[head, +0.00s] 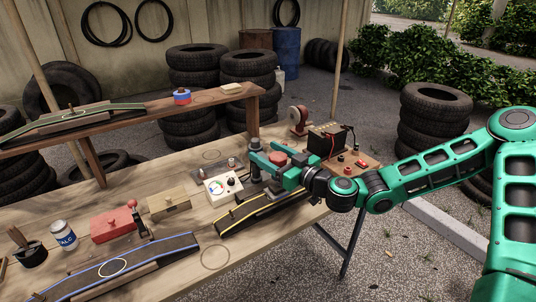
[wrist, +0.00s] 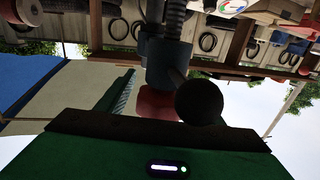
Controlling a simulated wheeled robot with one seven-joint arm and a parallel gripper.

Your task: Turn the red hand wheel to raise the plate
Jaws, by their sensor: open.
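The red hand wheel (head: 279,159) shows as a red patch between the green fingers of my gripper (head: 262,156), beside a dark upright post (head: 253,124) on the bench. My gripper is open around it; whether a finger touches it I cannot tell. In the wrist view the red wheel (wrist: 157,103) lies ahead of the gripper, partly hidden by a black ball knob (wrist: 199,102). A dark blue-grey cylinder (wrist: 166,62) stands behind the knob. The plate cannot be made out clearly; the gripper covers much of that spot.
A yellow-edged ramp (head: 243,214) lies below the gripper. A white box with a coloured dial (head: 222,187) stands to its left. A black battery (head: 330,140) stands to the right. A red box (head: 112,226) and blue-edged ramp (head: 130,270) lie further left.

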